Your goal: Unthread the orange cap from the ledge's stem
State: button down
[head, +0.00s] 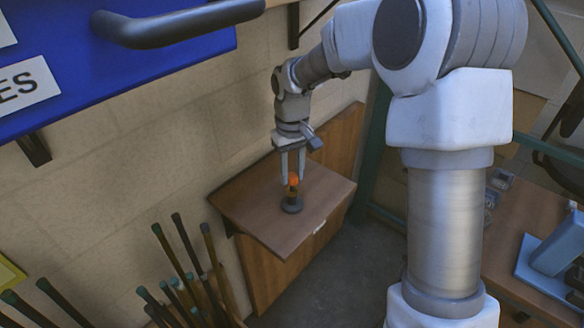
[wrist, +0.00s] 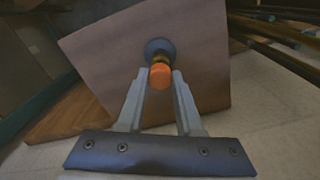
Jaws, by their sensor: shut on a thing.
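The orange cap (head: 293,180) sits at the top of a short stem (head: 292,193) that stands upright on a dark round base (head: 292,205) on the wooden ledge (head: 255,208). My gripper (head: 292,178) points down with its fingers on either side of the cap, shut on it. In the wrist view the orange cap (wrist: 160,76) lies between the fingertips of my gripper (wrist: 160,78). The brass-coloured stem (wrist: 158,60) and dark base (wrist: 159,48) show beyond it. The cap and stem look in line; the thread itself is hidden.
Several long dark poles (head: 180,262) lean in front of the ledge at lower left. A block wall (head: 180,130) is behind. A blue board (head: 120,65) with a dark handle hangs at upper left. A wooden table (head: 510,262) with a blue device stands at right.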

jog(key=shift+n, duration=0.4)
jog(key=n+p, duration=0.1)
jog(key=n, duration=0.1)
jog(key=shift+r+n, duration=0.15)
jog(key=shift+n, duration=0.15)
jog(key=n+p, duration=0.2)
jog(key=n, duration=0.2)
jog(key=shift+n+p, duration=0.4)
jog(key=shift+n, duration=0.2)
jog(key=n+p, duration=0.2)
jog(key=n, duration=0.2)
jog(key=shift+r, duration=0.1)
jog(key=shift+n+p, duration=0.4)
jog(key=shift+n, duration=0.5)
